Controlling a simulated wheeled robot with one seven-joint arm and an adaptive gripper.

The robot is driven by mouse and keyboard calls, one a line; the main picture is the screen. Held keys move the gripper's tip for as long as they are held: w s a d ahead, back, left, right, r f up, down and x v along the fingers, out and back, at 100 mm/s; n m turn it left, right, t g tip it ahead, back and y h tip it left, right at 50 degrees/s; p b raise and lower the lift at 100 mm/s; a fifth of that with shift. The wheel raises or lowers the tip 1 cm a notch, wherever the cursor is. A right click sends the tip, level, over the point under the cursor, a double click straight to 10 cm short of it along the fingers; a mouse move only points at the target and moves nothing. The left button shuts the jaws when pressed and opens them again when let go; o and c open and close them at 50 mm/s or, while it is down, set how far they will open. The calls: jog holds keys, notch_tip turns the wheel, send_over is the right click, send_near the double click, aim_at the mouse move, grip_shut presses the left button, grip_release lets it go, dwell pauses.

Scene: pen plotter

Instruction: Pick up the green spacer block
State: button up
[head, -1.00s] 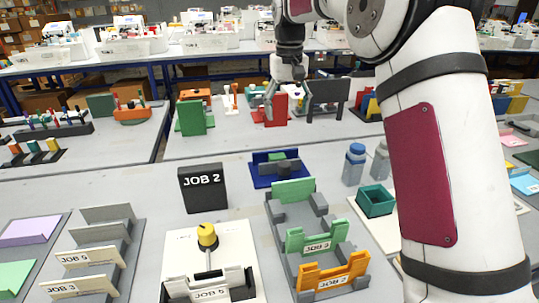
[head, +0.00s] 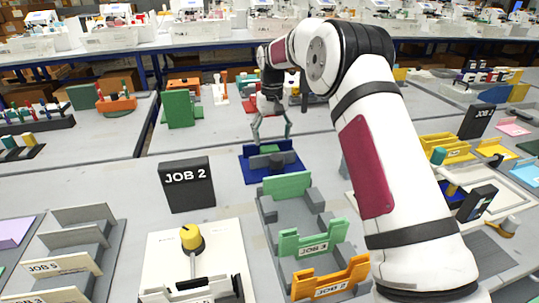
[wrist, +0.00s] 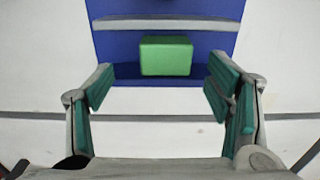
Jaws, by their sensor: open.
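The green spacer block (wrist: 166,56) sits on a blue tray (wrist: 120,45), in front of a grey bar (wrist: 167,23) in the wrist view. In the head view the block (head: 269,149) shows near the back of the blue tray (head: 252,172), partly covered by a grey piece. My gripper (head: 271,137) is open and empty, pointing down over the back of the tray. In the wrist view my gripper's (wrist: 161,80) green-padded fingers stand to either side of the block, apart from it and nearer the camera.
A black JOB 2 sign (head: 187,185) stands left of the tray. A grey fixture (head: 270,212) with green and orange JOB holders is in front of it. A green upright block (head: 181,108) stands on the table behind. White table around the tray's back is clear.

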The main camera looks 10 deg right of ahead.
aim_at(270, 148)
jog(key=shift+a+f, duration=0.2)
jog(key=shift+f, duration=1.2)
jog(key=shift+a+f, duration=0.15)
jog(key=shift+f, duration=1.2)
jog(key=c, duration=1.3)
